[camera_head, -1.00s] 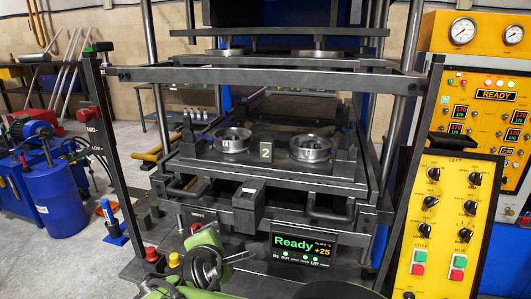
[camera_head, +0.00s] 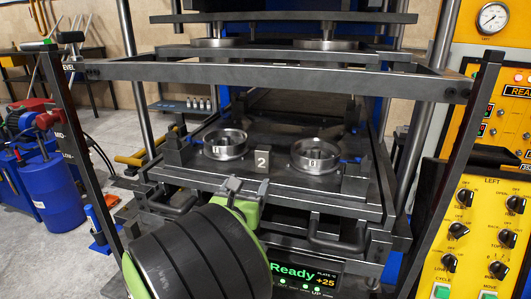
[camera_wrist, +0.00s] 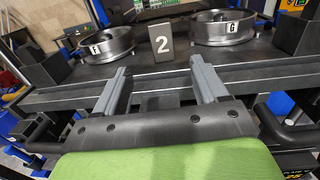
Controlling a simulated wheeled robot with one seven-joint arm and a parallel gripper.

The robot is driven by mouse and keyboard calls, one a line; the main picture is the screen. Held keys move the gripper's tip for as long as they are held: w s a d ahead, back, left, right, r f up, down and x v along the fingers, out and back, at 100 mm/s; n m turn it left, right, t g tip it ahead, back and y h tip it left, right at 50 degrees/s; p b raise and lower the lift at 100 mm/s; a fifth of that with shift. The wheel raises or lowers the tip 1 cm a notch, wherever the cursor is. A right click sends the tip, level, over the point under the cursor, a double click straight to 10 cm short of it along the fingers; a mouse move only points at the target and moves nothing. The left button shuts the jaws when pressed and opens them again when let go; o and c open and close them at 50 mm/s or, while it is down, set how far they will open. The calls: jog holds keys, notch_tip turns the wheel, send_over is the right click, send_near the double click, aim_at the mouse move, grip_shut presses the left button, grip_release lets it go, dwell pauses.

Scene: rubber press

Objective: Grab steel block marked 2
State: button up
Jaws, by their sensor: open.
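The steel block marked 2 (camera_head: 262,162) stands upright at the front of the press plate (camera_head: 290,187), between two round steel rings. In the wrist view the block (camera_wrist: 162,43) is beyond the fingertips, roughly centred between them. My gripper (camera_head: 243,185) is open and empty, just in front of the plate's front edge and short of the block. In the wrist view both fingers of my gripper (camera_wrist: 160,70) are spread apart and do not touch the block.
A dark crossbar (camera_head: 260,75) spans above. Black handles (camera_head: 337,243) stick out at the plate's front. Yellow control panels (camera_head: 490,230) stand at right.

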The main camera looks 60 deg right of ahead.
aim_at(262, 160)
jog(key=p+x, duration=0.7)
jog(key=x, duration=0.7)
jog(key=shift+s+d+r+p, duration=0.15)
jog(key=shift+s+p, duration=0.05)
jog(key=shift+p, duration=0.1)
jog(key=shift+w+d, duration=0.1)
jog(key=shift+d, duration=0.05)
jog(key=shift+c, duration=0.4)
jog(key=shift+a, duration=0.25)
jog(key=shift+c, duration=1.2)
grip_shut()
jog(key=shift+d, duration=0.1)
